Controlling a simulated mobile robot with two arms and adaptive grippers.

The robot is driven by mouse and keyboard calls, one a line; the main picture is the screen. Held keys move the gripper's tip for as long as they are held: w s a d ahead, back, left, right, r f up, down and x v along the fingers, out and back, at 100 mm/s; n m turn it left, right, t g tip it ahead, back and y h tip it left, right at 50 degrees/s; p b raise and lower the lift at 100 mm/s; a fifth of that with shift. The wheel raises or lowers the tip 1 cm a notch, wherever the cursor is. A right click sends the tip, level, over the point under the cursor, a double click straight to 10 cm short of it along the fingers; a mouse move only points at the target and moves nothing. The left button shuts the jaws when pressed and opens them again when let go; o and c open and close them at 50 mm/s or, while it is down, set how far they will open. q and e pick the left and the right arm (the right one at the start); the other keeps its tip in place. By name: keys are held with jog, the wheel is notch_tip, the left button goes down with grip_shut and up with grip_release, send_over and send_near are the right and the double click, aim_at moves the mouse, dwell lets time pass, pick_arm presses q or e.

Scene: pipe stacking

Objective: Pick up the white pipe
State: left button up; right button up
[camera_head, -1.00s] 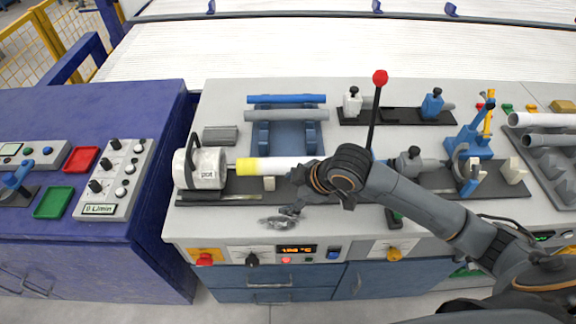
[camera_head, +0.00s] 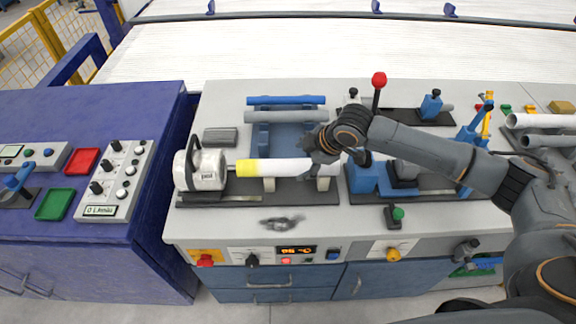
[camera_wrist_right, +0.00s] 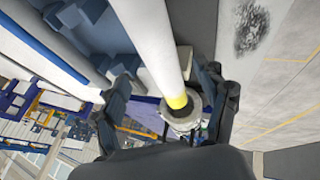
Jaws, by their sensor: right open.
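The white pipe (camera_head: 282,167) has a yellow band at its left end and lies level on low supports on the grey bench. Its left end is at a white, drum-shaped fixture (camera_head: 207,170). My right gripper (camera_head: 318,157) is over the pipe's right part and hides some of it. In the right wrist view the white pipe (camera_wrist_right: 150,40) runs between the spread fingers of the right gripper (camera_wrist_right: 170,75), which is open. I cannot tell whether a finger touches the pipe. My left gripper is not in view.
Behind the pipe, a blue pipe (camera_head: 287,99) and a grey pipe (camera_head: 287,116) lie on a blue rack. A red-knobbed lever (camera_head: 379,80) stands close behind my right arm. Blue clamps (camera_head: 368,178) are to the right. The bench front left of centre is clear, with a dark smudge.

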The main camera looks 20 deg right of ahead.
aim_at(292, 165)
jog(key=x, duration=0.2)
jog(key=a+p+x, duration=0.1)
jog(key=x, duration=0.1)
jog(key=shift+w+a+f, duration=0.1)
jog(key=shift+w, duration=0.05)
jog(key=shift+w+a+f, duration=0.15)
jog(key=shift+w+f, duration=0.1)
jog(key=shift+f, duration=0.2)
jog(key=c, duration=1.3)
